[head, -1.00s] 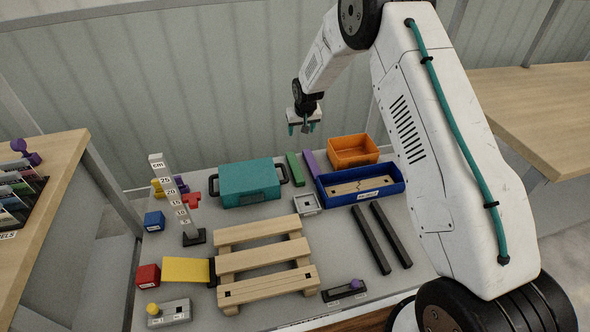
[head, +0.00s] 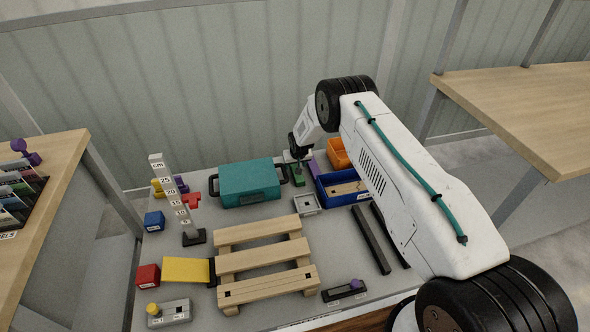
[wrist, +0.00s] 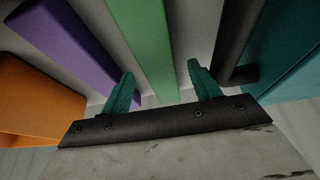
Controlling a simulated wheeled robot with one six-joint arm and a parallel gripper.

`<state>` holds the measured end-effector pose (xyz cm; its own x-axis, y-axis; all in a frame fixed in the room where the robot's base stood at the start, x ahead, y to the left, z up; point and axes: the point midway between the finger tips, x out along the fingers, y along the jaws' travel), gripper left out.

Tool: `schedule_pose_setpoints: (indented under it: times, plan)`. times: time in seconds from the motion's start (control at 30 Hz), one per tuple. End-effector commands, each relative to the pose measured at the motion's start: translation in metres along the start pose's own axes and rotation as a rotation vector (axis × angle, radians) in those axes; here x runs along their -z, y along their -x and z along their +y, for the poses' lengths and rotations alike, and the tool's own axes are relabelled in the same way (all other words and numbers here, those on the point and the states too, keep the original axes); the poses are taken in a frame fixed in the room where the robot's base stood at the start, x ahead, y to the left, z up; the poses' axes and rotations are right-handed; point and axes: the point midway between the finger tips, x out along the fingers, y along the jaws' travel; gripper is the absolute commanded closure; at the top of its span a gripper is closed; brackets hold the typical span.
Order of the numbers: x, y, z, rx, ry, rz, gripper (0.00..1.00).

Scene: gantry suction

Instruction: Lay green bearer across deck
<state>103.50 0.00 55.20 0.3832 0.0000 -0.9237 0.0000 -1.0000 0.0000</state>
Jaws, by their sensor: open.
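The green bearer (head: 298,180) lies on the table between the teal case and the blue bin, partly hidden by my gripper in the head view. In the wrist view the green bearer (wrist: 151,45) runs between my two teal fingertips. My gripper (wrist: 162,80) is open, with one finger on each side of the bar's line; I cannot tell whether they touch it. In the head view my gripper (head: 298,161) is low over the bearer's far end. The wooden slatted deck (head: 262,259) lies nearer the front, left of the dark bars.
A purple bar (wrist: 70,40) lies left of the bearer in the wrist view, beside an orange bin (wrist: 35,95). The teal case (head: 249,182) with its dark handle stands close on the other side. A blue bin (head: 345,199) and dark bars (head: 371,240) are to the right.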

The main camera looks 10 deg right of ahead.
Motion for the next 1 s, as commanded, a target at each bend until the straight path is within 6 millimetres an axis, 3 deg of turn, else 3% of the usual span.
schedule_pose_setpoints:
  times: [0.13, 0.37, 0.5, 0.57, 0.83, 1.0]
  plan:
    - [0.000, -0.011, 0.000, 0.000, 0.000, 0.000, 0.38]
    - [0.000, -0.011, 0.000, 0.000, 0.000, 0.001, 0.38]
    - [0.000, -0.011, 0.000, 0.000, 0.000, 0.001, 0.77]
    - [0.000, -0.011, 0.000, 0.000, 0.000, 0.001, 0.89]
    - [0.002, -0.009, 0.000, 0.000, 0.000, 0.002, 0.90]
    - [0.010, 0.010, 0.000, 0.000, 0.000, 0.004, 0.90]
